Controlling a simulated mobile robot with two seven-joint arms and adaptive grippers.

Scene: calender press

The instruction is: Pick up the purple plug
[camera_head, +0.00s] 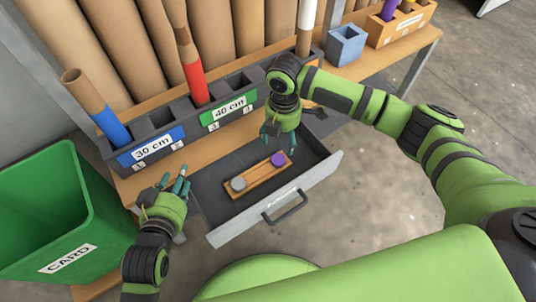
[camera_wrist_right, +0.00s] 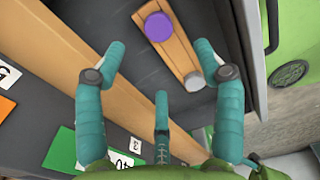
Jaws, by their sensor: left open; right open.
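The purple plug (camera_head: 278,159) sits at the right end of a small wooden holder (camera_head: 258,177) in an open drawer. A grey plug (camera_head: 238,184) sits at the holder's left end. My right gripper (camera_head: 279,143) is open and empty, just behind the purple plug and apart from it. In the right wrist view the purple plug (camera_wrist_right: 158,27) shows ahead of the open fingers (camera_wrist_right: 160,85), with the grey plug (camera_wrist_right: 194,81) nearer. My left gripper (camera_head: 175,183) is open and empty at the drawer's left side.
The drawer front (camera_head: 320,181) with its dark handle (camera_head: 285,207) juts outward. Behind stand dark bins (camera_head: 228,107) holding tubes. A green CARD bin (camera_head: 40,215) is at the left. A blue box (camera_head: 346,45) and a wooden crate (camera_head: 402,24) are at the back right.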

